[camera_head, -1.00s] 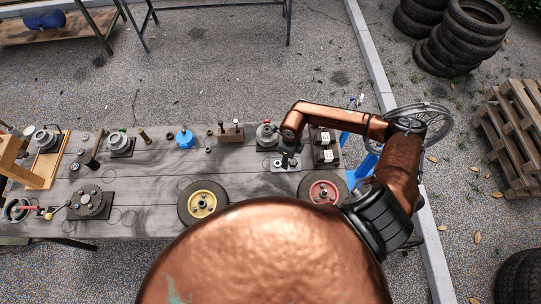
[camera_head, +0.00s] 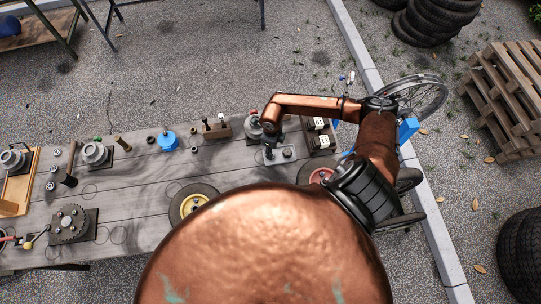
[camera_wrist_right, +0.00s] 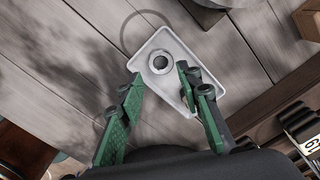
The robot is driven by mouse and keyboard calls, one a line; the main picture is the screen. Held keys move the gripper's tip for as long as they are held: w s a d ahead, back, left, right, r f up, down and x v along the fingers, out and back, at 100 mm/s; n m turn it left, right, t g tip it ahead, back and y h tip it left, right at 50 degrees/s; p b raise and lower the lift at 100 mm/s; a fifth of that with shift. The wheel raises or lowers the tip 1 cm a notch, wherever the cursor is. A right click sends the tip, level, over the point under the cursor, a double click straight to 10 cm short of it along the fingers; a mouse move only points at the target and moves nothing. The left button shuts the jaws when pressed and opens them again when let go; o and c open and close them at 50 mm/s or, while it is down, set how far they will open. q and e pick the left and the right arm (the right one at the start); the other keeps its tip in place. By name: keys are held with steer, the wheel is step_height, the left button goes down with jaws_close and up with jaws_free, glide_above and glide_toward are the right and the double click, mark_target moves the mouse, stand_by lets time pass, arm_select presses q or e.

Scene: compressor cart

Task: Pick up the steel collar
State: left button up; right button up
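The steel collar (camera_wrist_right: 160,62) is a small grey ring with a dark bore, lying on a pale tray (camera_wrist_right: 177,46) in the right wrist view. The tray also shows on the bench in the head view (camera_head: 277,161). My right gripper (camera_wrist_right: 158,82) is open, its two green fingers spread over the tray. The collar lies just beyond the fingertips, between their lines, with nothing gripped. The right finger hides part of the tray. In the head view my right gripper (camera_head: 268,150) points down at the tray, partly hidden by its arm. My left gripper is not in view.
A dark box with pale-labelled blocks (camera_head: 320,132) stands right of the tray. A wooden block with pegs (camera_head: 217,130) and a blue part (camera_head: 167,140) stand to the left. A yellow-hubbed wheel (camera_head: 193,204) lies in front. Bare planks (camera_head: 225,160) show left of the tray.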

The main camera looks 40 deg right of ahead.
steer(key=shift+w+f+p, duration=0.2)
steer(key=shift+f+p, duration=0.2)
steer(key=shift+f, duration=1.95)
steer(key=shift+c, duration=0.7)
jaws_close()
